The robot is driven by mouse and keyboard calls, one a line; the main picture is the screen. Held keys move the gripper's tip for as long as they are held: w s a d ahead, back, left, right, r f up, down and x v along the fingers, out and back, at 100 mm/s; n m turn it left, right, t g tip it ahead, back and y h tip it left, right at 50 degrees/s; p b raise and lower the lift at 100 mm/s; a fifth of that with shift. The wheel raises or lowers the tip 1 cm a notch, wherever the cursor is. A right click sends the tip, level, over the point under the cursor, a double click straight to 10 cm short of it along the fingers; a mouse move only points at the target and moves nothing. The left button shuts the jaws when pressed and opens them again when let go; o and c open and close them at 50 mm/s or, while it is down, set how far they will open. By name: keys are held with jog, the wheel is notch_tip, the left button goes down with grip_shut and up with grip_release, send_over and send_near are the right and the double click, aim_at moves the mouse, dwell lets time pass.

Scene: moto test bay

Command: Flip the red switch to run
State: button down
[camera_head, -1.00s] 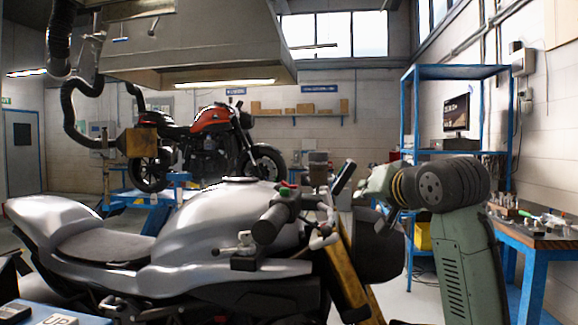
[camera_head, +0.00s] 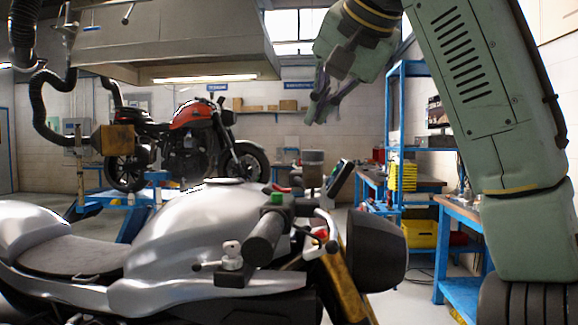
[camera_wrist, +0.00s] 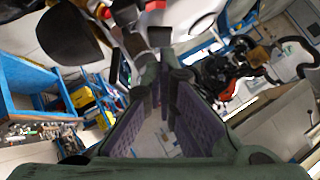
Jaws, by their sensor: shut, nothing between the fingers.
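A silver motorcycle (camera_head: 185,240) stands in front of me, with its dark handlebar grip (camera_head: 263,238) pointing toward me. A small red switch (camera_head: 278,188) sits on the handlebar controls beside a green button (camera_head: 277,199). Its position, up or down, is too small to tell. My gripper (camera_head: 316,108) is above the handlebar, well apart from it, with its fingers pointing down. The fingers are shut and empty. In the wrist view my gripper (camera_wrist: 165,75) shows its purple pads, and a red part (camera_wrist: 155,5), probably the switch, shows at the top edge.
The motorcycle's round headlight (camera_head: 376,250) and a phone-like display (camera_head: 340,180) stand right of the controls. A grey hood (camera_head: 190,45) hangs at upper left. A blue workbench (camera_head: 460,235) and shelf rack (camera_head: 408,130) are on the right. An orange motorcycle (camera_head: 195,118) stands behind.

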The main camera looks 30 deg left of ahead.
send_over(284, 189)
jog(key=w+d, duration=0.1)
jog(key=d, duration=0.2)
notch_tip(284, 189, down, 6)
jog(key=a+f, duration=0.2)
jog(key=shift+s+f, duration=0.15)
jog(key=shift+f, duration=0.25)
jog(key=shift+s+a+f, duration=0.15)
jog(key=shift+f, duration=0.3)
jog(key=shift+s+a+f, duration=0.15)
jog(key=shift+a+f, duration=0.05)
jog(key=shift+a, duration=0.3)
jog(key=shift+f, duration=0.1)
